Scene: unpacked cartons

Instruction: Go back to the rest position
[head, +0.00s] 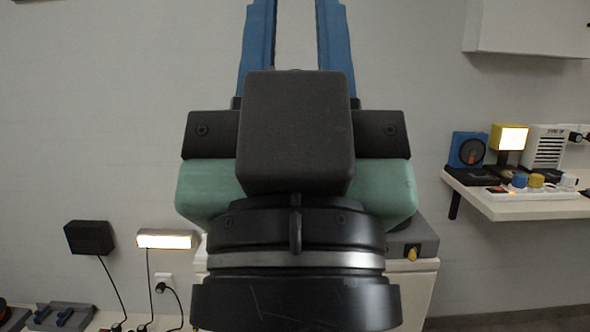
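My gripper (297,14) fills the middle of the head view, raised and pointing up in the picture. Its two blue fingers stand apart, and bare wall shows between them. The fingertips are cut off by the top edge. I see nothing held between the visible parts of the fingers. The black and green gripper body and wrist hide part of what stands behind. The task names no other object.
A shelf (530,208) at the right holds a blue device (467,149), a lit yellow lamp (511,138) and a power strip (540,192). A wall cabinet (530,28) hangs above. A black box (89,238) and lit lamp (165,240) with cables are lower left.

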